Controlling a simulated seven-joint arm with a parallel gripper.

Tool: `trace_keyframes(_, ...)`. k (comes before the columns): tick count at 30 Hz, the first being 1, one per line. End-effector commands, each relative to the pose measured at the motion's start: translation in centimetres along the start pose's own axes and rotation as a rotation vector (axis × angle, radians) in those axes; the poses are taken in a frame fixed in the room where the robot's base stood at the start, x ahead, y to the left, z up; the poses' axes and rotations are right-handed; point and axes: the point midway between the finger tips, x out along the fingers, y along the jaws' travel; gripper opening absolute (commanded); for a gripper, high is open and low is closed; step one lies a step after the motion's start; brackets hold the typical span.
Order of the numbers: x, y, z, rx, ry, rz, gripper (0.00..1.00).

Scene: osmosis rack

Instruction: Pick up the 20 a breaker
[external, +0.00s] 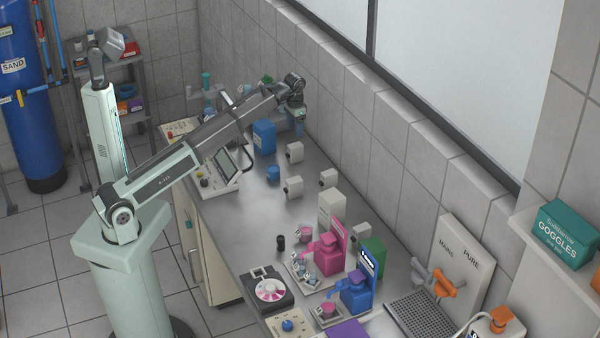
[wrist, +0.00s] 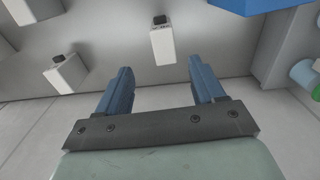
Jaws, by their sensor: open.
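Several small white breaker-like blocks stand on the grey bench. In the external view, one white block (external: 294,153) is just below my gripper, a second white block (external: 292,187) is nearer the front, and a third white block (external: 328,179) is by the wall. No rating is readable, so I cannot tell which is the 20 A breaker. My gripper (external: 299,127) is raised above the bench near the wall. In the wrist view, its blue fingers (wrist: 160,72) are apart and empty. A white block with a black top (wrist: 162,46) shows beyond the gap between them, apart from both.
Another white block (wrist: 66,74) lies left in the wrist view. The tiled wall is close behind.

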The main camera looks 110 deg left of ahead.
Motion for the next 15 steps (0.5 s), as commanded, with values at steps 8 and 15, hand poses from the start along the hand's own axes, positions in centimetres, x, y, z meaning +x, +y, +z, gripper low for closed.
trace_keyframes(8, 4.8, 0.1, 0.1, 0.001, 0.0, 0.0, 0.68)
trace_keyframes(15, 7.2, 0.0, 0.0, 0.002, 0.001, -0.001, 0.68)
